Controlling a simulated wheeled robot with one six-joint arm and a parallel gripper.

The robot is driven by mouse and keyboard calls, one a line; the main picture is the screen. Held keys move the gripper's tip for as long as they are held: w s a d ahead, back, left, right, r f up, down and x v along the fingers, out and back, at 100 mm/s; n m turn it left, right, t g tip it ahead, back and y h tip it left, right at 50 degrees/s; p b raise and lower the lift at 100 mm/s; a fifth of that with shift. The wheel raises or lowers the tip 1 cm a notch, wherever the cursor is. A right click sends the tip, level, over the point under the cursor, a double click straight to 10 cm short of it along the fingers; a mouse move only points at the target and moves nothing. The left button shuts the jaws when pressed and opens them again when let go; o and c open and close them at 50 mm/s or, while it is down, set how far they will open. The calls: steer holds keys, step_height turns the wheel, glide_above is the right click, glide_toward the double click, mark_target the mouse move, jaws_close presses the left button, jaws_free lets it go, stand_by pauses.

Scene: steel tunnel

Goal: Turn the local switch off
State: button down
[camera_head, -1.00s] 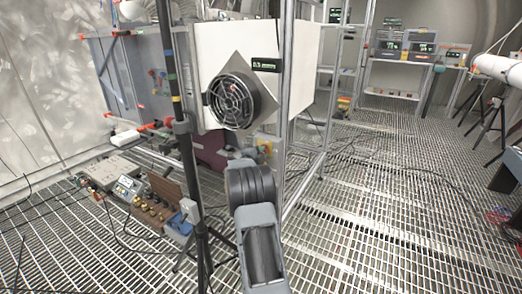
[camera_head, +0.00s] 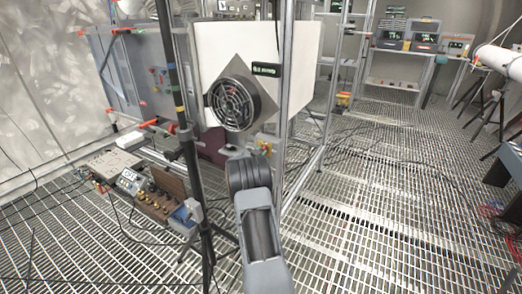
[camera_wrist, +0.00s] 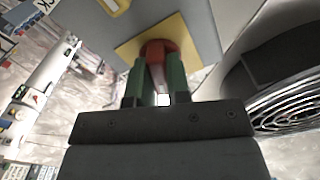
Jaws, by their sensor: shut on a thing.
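The local switch shows in the wrist view as a red rotary knob (camera_wrist: 153,46) on a square yellow plate (camera_wrist: 191,42), fixed to a grey panel face. My gripper (camera_wrist: 157,72) has green fingers on both sides of the knob's red grip and is shut on it. The fingers hide part of the grip. In the head view, a small patch of the yellow plate (camera_head: 264,144) shows low beside the white box, just behind my wrist. My fingers are hidden there by my own arm.
A round fan (camera_head: 234,103) and a small green-lit display (camera_head: 266,70) are on the white box (camera_head: 216,45). In the wrist view, the fan grille (camera_wrist: 290,103) is close on the right. A dark pole (camera_head: 180,110) stands left of my arm. Grating floor lies open at right.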

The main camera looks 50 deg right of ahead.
steer(key=shift+n+p, duration=0.9)
steer(key=shift+n, duration=1)
steer(key=c, duration=1.1)
jaws_free()
steer(key=shift+a, duration=0.1)
steer(key=v, duration=1.3)
steer(key=shift+a, duration=0.35)
